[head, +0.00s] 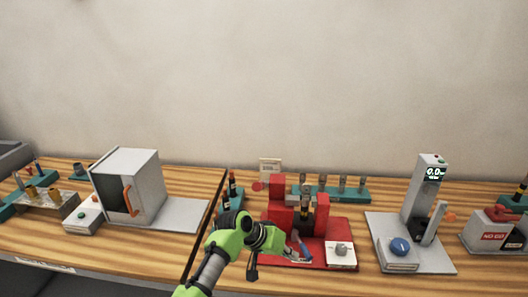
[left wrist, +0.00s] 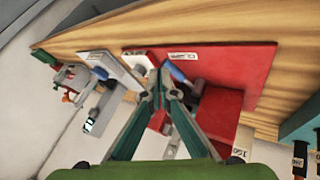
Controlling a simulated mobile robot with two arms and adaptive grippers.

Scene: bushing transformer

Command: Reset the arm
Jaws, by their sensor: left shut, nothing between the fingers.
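My left arm comes in from the bottom of the head view. Its green and black wrist is in front of the red fixture, and the left gripper (head: 288,253) points right over the red base. In the left wrist view the two dark green fingers (left wrist: 160,72) close together at the tips with nothing between them. A blue-handled part (head: 305,249) is close by the fingertips; it also shows in the left wrist view (left wrist: 177,72). I cannot tell if they touch. My right gripper is in neither view.
The red fixture (head: 321,226) stands on the wooden bench with a teal rack (head: 350,194) behind. A grey box with an orange handle (head: 146,176) stands left. A grey gauge stand (head: 420,205) and a NO-GO box (head: 487,237) stand right. A thin dark upright edge (head: 206,222) is near my wrist.

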